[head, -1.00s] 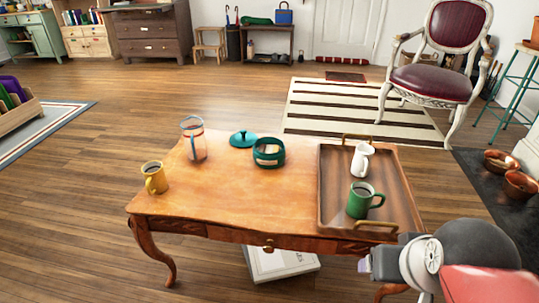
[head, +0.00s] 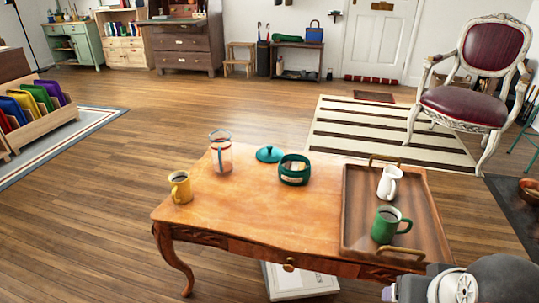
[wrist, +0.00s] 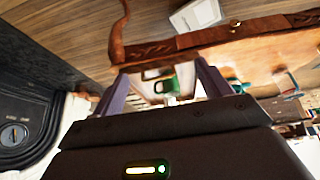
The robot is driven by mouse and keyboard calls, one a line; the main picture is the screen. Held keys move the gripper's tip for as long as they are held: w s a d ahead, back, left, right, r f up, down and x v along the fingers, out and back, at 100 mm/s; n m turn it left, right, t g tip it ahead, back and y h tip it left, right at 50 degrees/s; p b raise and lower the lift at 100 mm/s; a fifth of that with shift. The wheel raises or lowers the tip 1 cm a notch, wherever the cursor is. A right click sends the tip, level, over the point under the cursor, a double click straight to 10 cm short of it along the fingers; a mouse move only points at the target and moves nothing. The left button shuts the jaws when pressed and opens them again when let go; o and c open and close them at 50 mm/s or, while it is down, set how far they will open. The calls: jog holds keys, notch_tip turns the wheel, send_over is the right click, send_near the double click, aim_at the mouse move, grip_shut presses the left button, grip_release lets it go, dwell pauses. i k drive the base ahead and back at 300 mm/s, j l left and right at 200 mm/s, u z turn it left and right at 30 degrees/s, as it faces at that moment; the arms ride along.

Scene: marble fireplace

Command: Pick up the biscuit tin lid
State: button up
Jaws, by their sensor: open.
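The biscuit tin lid (head: 269,154) is a round teal lid with a knob, lying knob up on the far part of the wooden table (head: 235,208) in the head view. The open dark green biscuit tin (head: 294,172) stands just to its right and nearer, with pale contents. My gripper (wrist: 163,82) is open in the wrist view, with nothing seen held between its fingers. My arm is at the lower right of the head view, near the table's front right corner, well away from the lid.
A glass jar (head: 221,157) stands left of the lid, with a yellow mug (head: 180,187) nearer. A wooden tray (head: 357,213) on the right holds a white jug (head: 389,182) and a green mug (head: 385,225). A white box (head: 300,282) lies under the table. Floor left of the table is clear.

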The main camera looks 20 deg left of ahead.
aim_at(268, 154)
jog(key=i+j, duration=0.2)
jog(key=j, duration=0.2)
jog(key=i+j, duration=0.2)
jog(key=j, duration=0.2)
jog(key=i+j, duration=0.2)
jog(key=j, duration=0.2)
jog(key=i+j, duration=0.2)
jog(key=j, duration=0.2)
jog(key=i+j, duration=0.2)
jog(key=j, duration=0.25)
